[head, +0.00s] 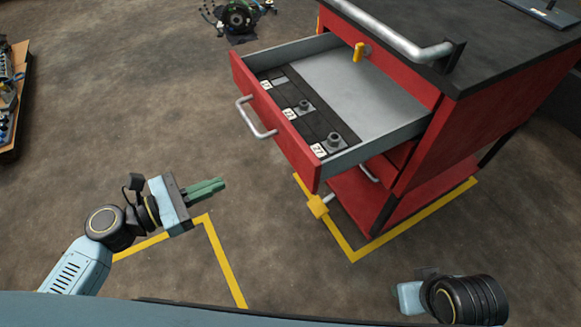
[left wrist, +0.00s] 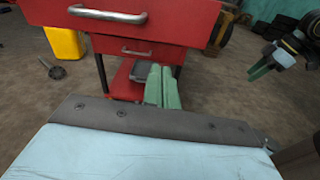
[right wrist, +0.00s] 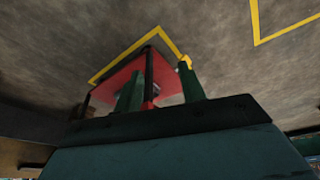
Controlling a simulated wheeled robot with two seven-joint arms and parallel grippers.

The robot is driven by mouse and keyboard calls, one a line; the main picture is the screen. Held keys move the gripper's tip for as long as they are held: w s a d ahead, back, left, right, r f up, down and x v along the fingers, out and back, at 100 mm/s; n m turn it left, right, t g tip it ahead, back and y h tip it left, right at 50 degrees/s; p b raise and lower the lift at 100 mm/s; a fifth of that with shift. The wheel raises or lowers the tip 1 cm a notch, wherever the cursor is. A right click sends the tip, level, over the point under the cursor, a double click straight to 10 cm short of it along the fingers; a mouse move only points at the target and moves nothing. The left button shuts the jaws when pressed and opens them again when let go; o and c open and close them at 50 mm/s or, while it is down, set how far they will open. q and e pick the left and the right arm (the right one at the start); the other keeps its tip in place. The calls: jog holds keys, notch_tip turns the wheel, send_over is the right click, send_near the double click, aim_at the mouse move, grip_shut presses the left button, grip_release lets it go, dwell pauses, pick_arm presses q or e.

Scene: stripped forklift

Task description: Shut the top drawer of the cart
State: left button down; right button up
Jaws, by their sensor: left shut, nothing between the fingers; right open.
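The red cart (head: 480,125) stands at the right of the head view with a dark top. Its top drawer (head: 275,120) is pulled far out toward the left; inside are a dark strip with labelled slots and small metal parts. The drawer's silver handle (head: 255,117) is on its front. My left gripper (head: 222,184) is shut and empty, left of the drawer and apart from it. In the left wrist view the green fingers (left wrist: 162,86) point at the cart, below the drawer handle (left wrist: 108,14). My right gripper's fingers (right wrist: 160,92) are apart and empty, with the cart's lower part beyond.
Yellow floor lines (head: 225,262) run around the cart and before it. A push bar (head: 395,35) sticks out from the cart top. A lower drawer handle (head: 368,173) shows. Shelving (head: 12,95) stands far left.

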pick_arm(q)
notch_tip(320, 180, up, 2)
jog(key=h, duration=0.1)
jog(key=b, duration=0.1)
send_near(289, 149)
jog(key=b+x, duration=0.1)
jog(key=x, duration=0.4)
jog(key=shift+w+d, duration=0.2)
jog(key=shift+d, duration=0.15)
jog(key=shift+w+d, duration=0.3)
jog(key=shift+d, duration=0.15)
pick_arm(e)
jog(key=w+a+r+t+y, duration=0.1)
jog(key=w+a+r+t, duration=0.1)
jog(key=w+r+t, duration=0.2)
jog(key=shift+w+a+r, duration=0.15)
jog(key=shift+w+r, duration=0.05)
jog(key=shift+w, duration=0.3)
